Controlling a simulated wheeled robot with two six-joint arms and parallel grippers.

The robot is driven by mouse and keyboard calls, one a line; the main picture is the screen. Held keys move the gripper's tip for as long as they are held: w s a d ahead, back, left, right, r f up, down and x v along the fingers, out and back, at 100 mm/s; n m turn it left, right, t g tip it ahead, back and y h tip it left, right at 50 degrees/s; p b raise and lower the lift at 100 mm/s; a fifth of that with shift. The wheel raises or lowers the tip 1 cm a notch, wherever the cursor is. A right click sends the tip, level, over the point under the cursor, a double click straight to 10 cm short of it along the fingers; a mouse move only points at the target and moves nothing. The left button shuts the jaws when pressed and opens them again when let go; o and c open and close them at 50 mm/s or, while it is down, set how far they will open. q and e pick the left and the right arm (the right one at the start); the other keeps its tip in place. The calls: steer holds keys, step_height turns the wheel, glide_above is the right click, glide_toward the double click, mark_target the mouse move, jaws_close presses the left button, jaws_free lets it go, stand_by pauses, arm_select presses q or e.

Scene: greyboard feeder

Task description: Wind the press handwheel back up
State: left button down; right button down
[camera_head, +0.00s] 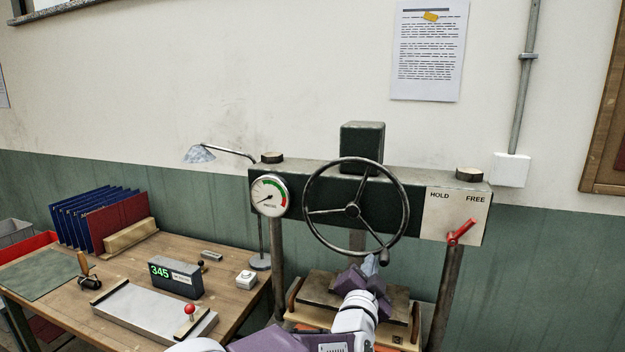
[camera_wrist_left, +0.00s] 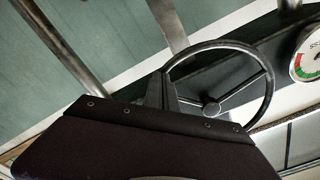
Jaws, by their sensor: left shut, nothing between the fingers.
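The press handwheel (camera_head: 352,210) is a dark three-spoked wheel on the front of the green press head; its hub shows in the left wrist view (camera_wrist_left: 211,107). Its crank grip (camera_head: 379,257) sits at the lower right of the rim. My left gripper (camera_head: 371,264) is shut and empty, just below the wheel's lower rim by the crank grip. I cannot tell whether it touches them. In the left wrist view the fingers (camera_wrist_left: 161,90) overlap the wheel's left edge. My right gripper is not in view.
A red lever (camera_head: 462,232) on the HOLD/FREE plate (camera_head: 455,208) tilts toward FREE. The round gauge (camera_head: 269,195) has its needle at lower left. The press bed (camera_head: 395,303) lies below. A wooden bench (camera_head: 135,265) with a lamp, display box and folders stands left.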

arm_select(q)
steer(key=shift+a+f, duration=0.15)
steer(key=v, duration=0.9)
steer(key=shift+b, duration=0.3)
steer(key=shift+w, duration=0.1)
